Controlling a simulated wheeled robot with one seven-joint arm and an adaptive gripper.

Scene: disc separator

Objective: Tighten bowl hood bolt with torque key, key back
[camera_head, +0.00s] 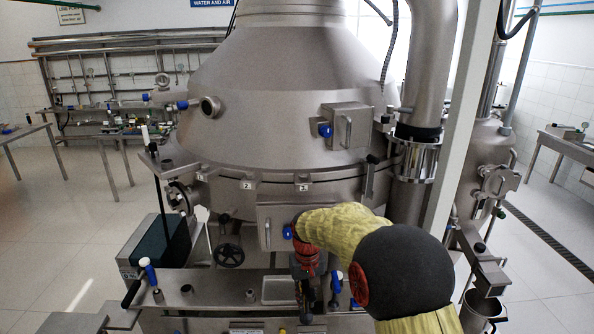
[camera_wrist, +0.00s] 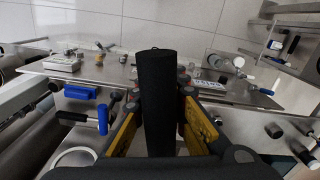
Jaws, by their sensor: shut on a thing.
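My gripper (camera_head: 306,290) is low in front of the separator, over the front ledge. In the wrist view my gripper (camera_wrist: 161,100) is shut on a thick black cylindrical handle (camera_wrist: 159,75), its yellow-sided fingers on both sides of it. This looks like the grip of the torque key, but its working end is hidden, so I cannot tell whether it touches anything. The bowl hood (camera_head: 270,85) is the large grey steel cone above my gripper. Numbered tags (camera_head: 247,185) sit along its lower rim. I cannot make out which bolt is the task's.
The steel front ledge (camera_head: 205,290) carries a blue-handled tool (camera_head: 148,270) at left and several small fittings. A black handwheel (camera_head: 230,256) is above the ledge. A pale vertical post (camera_head: 460,120) stands right of the hood.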

